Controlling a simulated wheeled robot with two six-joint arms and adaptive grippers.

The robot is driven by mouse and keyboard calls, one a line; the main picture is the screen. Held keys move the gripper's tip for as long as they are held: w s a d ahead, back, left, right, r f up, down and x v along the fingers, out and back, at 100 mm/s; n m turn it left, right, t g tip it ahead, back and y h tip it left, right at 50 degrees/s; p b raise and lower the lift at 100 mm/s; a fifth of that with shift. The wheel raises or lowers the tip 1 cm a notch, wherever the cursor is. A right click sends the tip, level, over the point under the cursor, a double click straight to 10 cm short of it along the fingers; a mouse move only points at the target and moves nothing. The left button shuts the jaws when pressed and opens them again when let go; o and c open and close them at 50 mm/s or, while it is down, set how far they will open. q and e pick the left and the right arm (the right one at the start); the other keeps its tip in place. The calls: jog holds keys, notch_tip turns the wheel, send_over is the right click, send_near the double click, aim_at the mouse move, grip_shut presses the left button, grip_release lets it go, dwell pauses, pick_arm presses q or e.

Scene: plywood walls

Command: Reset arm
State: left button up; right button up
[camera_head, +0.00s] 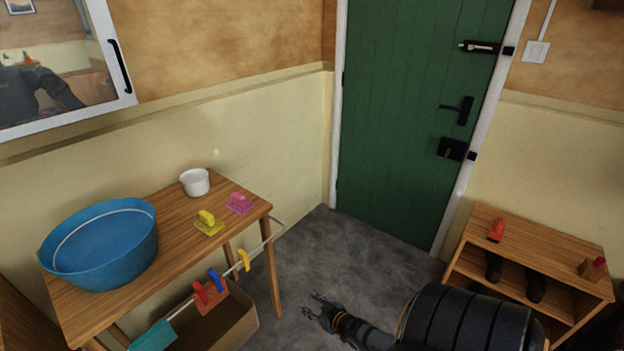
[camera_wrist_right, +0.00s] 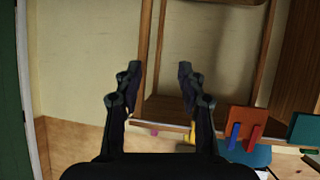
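My right gripper (camera_head: 312,306) is low in the middle of the head view, over the grey floor and to the right of the wooden table (camera_head: 170,245). Its two fingers are apart with nothing between them. The right wrist view also shows the right gripper (camera_wrist_right: 158,72) open and empty. My left gripper is not in the head view.
A blue basin (camera_head: 100,245), white pot (camera_head: 195,182), yellow brush (camera_head: 208,223) and pink brush (camera_head: 240,203) stand on the table. Clips hang on its side rail. A box (camera_head: 237,325) is below. The green door (camera_head: 400,120) is shut; a shelf (camera_head: 540,255) stands right.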

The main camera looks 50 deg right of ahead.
dwell(0.3)
pick_arm(q)
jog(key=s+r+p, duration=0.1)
jog(key=p, duration=0.1)
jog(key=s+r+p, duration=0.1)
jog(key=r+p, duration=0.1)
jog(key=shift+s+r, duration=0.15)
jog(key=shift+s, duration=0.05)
pick_arm(e)
jog(key=s+a+f+g, duration=0.3)
jog(key=s+f, duration=0.3)
jog(key=s, duration=0.4)
jog(key=s+a+f+g, duration=0.4)
jog(key=s+a+f, duration=0.2)
jog(key=s, duration=0.5)
jog(key=s+a+f+g, duration=0.4)
jog(key=s+f, duration=0.4)
jog(key=s, duration=0.2)
jog(key=shift+s+a+f+n+y, duration=0.15)
jog(key=shift+s+a+n+y, duration=0.05)
jog(key=shift+s+n+y, duration=0.1)
